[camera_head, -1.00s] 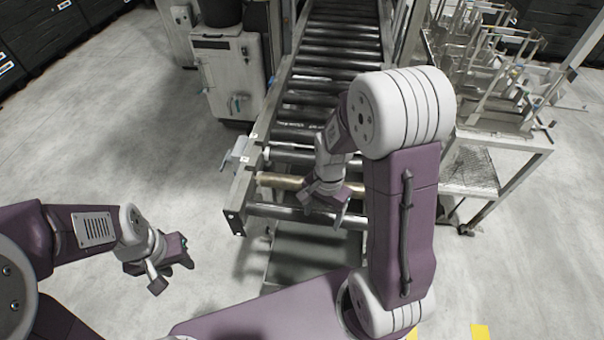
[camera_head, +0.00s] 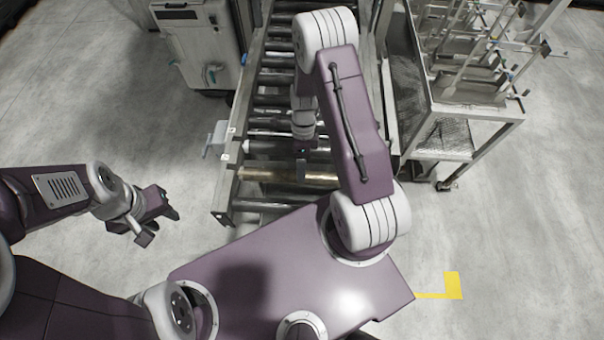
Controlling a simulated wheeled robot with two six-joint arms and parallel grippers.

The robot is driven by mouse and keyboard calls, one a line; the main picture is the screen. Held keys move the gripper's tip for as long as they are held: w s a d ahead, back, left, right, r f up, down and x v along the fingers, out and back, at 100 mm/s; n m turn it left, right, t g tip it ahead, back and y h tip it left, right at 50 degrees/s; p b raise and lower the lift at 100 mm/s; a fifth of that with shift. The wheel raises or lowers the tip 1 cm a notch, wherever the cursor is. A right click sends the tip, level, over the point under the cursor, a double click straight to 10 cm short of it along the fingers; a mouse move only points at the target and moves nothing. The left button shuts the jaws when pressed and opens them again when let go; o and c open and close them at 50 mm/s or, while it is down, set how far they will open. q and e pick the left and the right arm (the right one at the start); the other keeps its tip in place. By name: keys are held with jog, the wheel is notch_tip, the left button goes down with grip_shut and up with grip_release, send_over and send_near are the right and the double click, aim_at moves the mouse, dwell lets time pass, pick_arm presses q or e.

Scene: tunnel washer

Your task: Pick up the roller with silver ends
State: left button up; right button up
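A brass-coloured roller (camera_head: 262,174) lies across the near end of the conveyor. Behind it, a dark roller (camera_head: 275,146) shows a pale, silvery left end; its right end is hidden by my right arm. I cannot tell for sure which is the roller with silver ends. My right gripper (camera_head: 301,172) points down over the brass-coloured roller, and its fingers are too small and covered to read. My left gripper (camera_head: 158,223) is open and empty over the floor, left of the conveyor.
The conveyor's left side rail (camera_head: 228,180) borders the rollers. A grey cabinet (camera_head: 200,45) stands back left. A metal rack table (camera_head: 470,130) stands to the right. A yellow floor mark (camera_head: 452,287) lies front right. The floor at left is clear.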

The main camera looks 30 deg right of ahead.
jog(key=shift+s+f, duration=0.1)
jog(key=shift+f, duration=0.15)
jog(key=shift+w+d+f, duration=0.15)
jog(key=shift+w+f, duration=0.1)
jog(key=f, duration=0.1)
jog(key=f+p, duration=0.1)
jog(key=shift+w+d+f, duration=0.2)
jog(key=shift+f, duration=0.1)
jog(key=shift+p+x, duration=0.45)
jog(key=shift+x, duration=0.75)
jog(key=shift+s+a, duration=0.25)
jog(key=shift+w+d+f, duration=0.1)
jog(key=shift+w+f, duration=0.05)
jog(key=c, duration=1.1)
grip_shut()
pick_arm(q)
jog(key=shift+w+d+r, duration=0.2)
jog(key=shift+w+r, duration=0.05)
jog(key=shift+r, duration=0.25)
jog(key=shift+w+d+r, duration=0.15)
jog(key=shift+w+r, duration=0.05)
jog(key=shift+r, duration=0.25)
